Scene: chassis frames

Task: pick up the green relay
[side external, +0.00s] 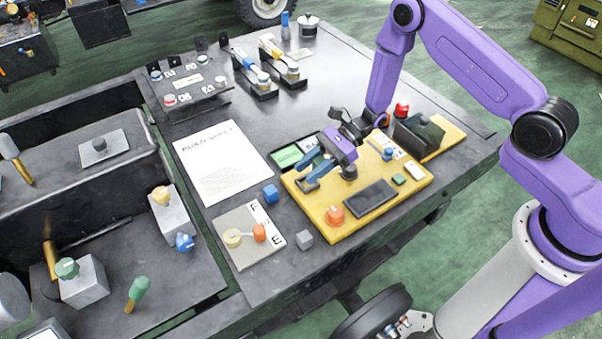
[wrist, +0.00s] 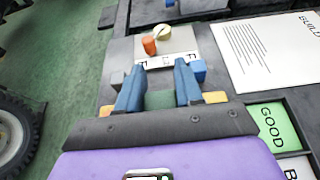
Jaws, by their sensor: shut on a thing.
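My gripper (side external: 311,179) is over the left part of the yellow board (side external: 330,225), its blue fingers pointing down. In the wrist view, the fingers (wrist: 160,88) are shut on a dark green block, the green relay (wrist: 160,100), which shows between them. In the side view, the held block is mostly hidden by the fingers. I cannot tell whether it touches the board. A small green piece (side external: 398,179) lies apart on the right of the board.
An orange knob (side external: 335,214) and a dark rectangular part (side external: 370,198) are on the board. A blue cube (side external: 270,193) and a grey cube (side external: 305,237) lie beside it.

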